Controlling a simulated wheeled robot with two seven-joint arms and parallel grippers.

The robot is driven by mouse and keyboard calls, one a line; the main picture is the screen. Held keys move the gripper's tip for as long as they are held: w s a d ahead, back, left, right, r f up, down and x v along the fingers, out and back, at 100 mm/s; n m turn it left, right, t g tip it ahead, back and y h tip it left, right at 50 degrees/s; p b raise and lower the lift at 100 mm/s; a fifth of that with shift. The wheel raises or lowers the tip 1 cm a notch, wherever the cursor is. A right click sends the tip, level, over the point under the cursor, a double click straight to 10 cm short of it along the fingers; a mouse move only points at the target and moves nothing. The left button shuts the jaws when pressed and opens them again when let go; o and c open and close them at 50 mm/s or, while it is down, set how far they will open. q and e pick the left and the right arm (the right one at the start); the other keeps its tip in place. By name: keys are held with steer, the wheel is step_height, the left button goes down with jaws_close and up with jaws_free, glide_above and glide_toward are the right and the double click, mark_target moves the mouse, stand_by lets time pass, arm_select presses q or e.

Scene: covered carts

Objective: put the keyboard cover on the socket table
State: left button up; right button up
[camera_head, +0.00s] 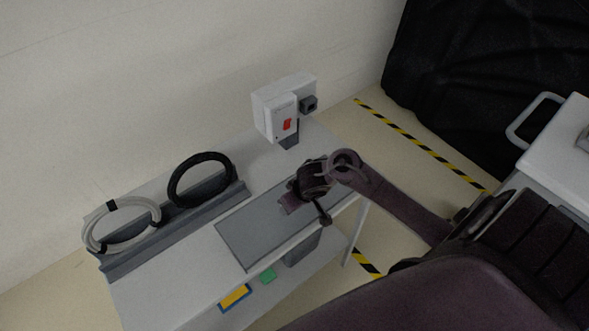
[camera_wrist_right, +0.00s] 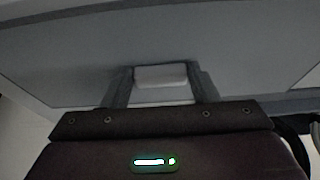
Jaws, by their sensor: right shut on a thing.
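The socket table (camera_head: 165,275) is a pale table along the wall, with a white socket box (camera_head: 272,113) at its far right end. A flat grey panel, which I take to be the keyboard cover (camera_head: 250,230), lies over the table's front right part. I cannot tell whether it touches the top. My right gripper (camera_head: 308,208) is over its right half. In the right wrist view the fingers (camera_wrist_right: 160,90) are shut on a light block (camera_wrist_right: 160,75), apparently the cover's handle, against the grey panel (camera_wrist_right: 70,60). My left gripper is not in view.
A white cable coil (camera_head: 122,203) and a black cable coil (camera_head: 200,154) stand along a grey rail (camera_head: 175,230) at the table's back. Yellow-and-blue (camera_head: 235,297) and green (camera_head: 268,275) items show below the front edge. A black-draped shape (camera_head: 480,70) and a white cart (camera_head: 555,150) stand right.

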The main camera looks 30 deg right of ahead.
steer(key=o, duration=1.1)
steer(key=shift+f, duration=0.1)
steer(key=shift+r, duration=0.3)
steer(key=p+v, duration=0.5)
steer(key=v, duration=0.6)
steer(key=shift+s+r, duration=0.25)
steer(key=shift+r, duration=0.1)
